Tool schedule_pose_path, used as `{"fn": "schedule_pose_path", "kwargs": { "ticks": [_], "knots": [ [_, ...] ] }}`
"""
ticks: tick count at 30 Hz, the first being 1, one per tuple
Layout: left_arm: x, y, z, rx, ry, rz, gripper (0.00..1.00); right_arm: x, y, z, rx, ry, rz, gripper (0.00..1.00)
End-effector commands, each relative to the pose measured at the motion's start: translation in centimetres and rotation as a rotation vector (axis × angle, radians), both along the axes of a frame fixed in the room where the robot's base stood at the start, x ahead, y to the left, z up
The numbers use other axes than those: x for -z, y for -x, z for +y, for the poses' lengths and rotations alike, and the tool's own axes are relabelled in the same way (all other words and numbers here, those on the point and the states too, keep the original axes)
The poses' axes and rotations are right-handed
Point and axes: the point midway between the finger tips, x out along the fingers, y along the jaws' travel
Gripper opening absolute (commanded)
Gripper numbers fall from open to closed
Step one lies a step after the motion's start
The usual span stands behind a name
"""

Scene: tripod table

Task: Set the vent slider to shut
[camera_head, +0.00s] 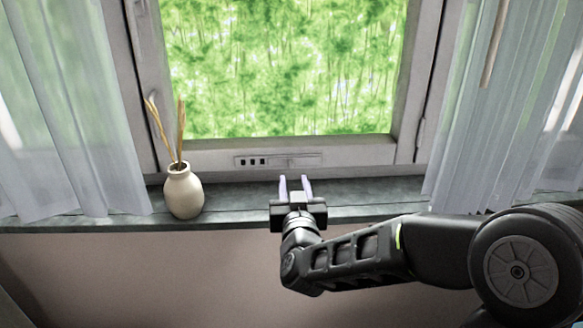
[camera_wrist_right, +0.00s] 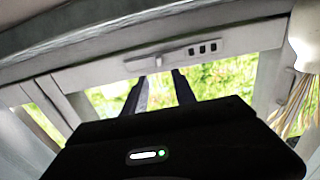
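The vent (camera_head: 278,161) is a slim grey strip on the bottom rail of the window frame. Several dark slots (camera_head: 253,162) show at its left end, uncovered. A small slider knob (camera_wrist_right: 158,62) shows on the strip in the wrist view, where the picture is turned over and the slots lie to its right. My right gripper (camera_head: 295,181) is in front of and below the vent, over the sill. Its two pale fingers are apart with nothing between them, and they point toward the window. In the wrist view the fingers (camera_wrist_right: 161,78) appear close to the knob; contact cannot be told.
A cream vase (camera_head: 184,192) with dry stalks stands on the dark sill (camera_head: 235,198) left of my right gripper. Sheer curtains hang at the left (camera_head: 70,120) and right (camera_head: 500,110). The sill right of the gripper is clear.

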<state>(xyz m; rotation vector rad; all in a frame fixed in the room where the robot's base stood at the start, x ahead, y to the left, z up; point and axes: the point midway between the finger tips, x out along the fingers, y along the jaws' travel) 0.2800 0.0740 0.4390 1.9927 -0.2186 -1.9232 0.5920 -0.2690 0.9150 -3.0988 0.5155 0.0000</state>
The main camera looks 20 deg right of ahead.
Motion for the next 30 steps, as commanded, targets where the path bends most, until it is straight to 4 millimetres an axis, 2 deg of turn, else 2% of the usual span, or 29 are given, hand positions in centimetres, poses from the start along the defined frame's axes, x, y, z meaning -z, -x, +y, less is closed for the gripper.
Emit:
{"fn": "schedule_pose_path", "kwargs": {
  "ticks": [5,12,16,26,30],
  "knots": [
    [0.1,0.0,0.0,0.0,0.0,0.0,0.35,0.1,-1.6,-0.6,0.002,0.0,0.0,0.33],
    [0.3,0.0,0.0,0.0,0.0,0.0,0.35,0.1,-5.2,-1.8,0.001,0.001,0.0,0.33],
    [0.3,0.0,0.0,0.0,0.0,0.0,0.35,0.1,-6.6,-2.3,0.001,0.001,0.0,0.33],
    [0.3,0.0,0.0,0.0,0.0,0.0,0.35,0.0,-7.1,-2.5,0.0,0.0,0.0,0.33],
    [0.3,0.0,0.0,0.0,0.0,0.0,0.35,0.0,-7.1,-2.5,0.0,0.0,0.0,0.24]
  ]
}}
